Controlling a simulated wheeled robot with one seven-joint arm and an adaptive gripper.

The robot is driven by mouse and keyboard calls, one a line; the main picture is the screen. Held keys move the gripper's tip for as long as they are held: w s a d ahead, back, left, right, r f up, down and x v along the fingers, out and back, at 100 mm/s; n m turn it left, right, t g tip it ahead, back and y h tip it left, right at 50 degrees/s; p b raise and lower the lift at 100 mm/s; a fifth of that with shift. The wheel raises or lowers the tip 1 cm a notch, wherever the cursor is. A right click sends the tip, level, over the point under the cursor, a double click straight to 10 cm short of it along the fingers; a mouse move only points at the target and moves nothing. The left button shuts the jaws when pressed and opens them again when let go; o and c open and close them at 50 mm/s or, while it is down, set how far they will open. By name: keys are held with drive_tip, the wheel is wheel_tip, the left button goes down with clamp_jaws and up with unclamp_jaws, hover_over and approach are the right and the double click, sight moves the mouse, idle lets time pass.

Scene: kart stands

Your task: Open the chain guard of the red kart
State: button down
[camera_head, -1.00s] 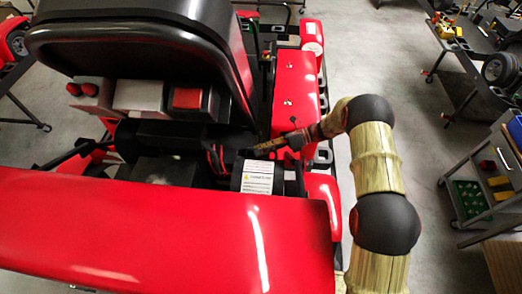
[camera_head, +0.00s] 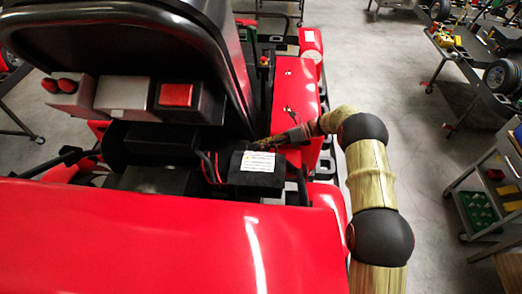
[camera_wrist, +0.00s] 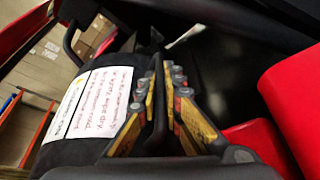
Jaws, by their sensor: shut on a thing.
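The chain guard (camera_head: 250,181) is a black cover with a white warning label, behind the seat of the red kart (camera_head: 130,235). In the wrist view the black guard (camera_wrist: 62,153) fills the left side, its label facing up. My gripper (camera_head: 258,145) reaches in from the right to the guard's far edge. In the wrist view my gripper's yellow-padded fingers (camera_wrist: 164,78) are close together on a thin black part beside the label, which looks like the guard's edge. The fingers partly hide this part. The guard looks tilted; what lies under it is hidden.
The black seat (camera_head: 130,45) stands just beyond the guard. A red side pod (camera_head: 295,95) lies to the right, under my forearm. A grey tool cart (camera_head: 485,190) stands at the right, with open floor between.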

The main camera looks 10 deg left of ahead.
drive_tip(key=shift+r, duration=0.25)
drive_tip(key=c, duration=1.9)
unclamp_jaws()
drive_tip(key=shift+d, duration=0.1)
drive_tip(key=v, duration=1.2)
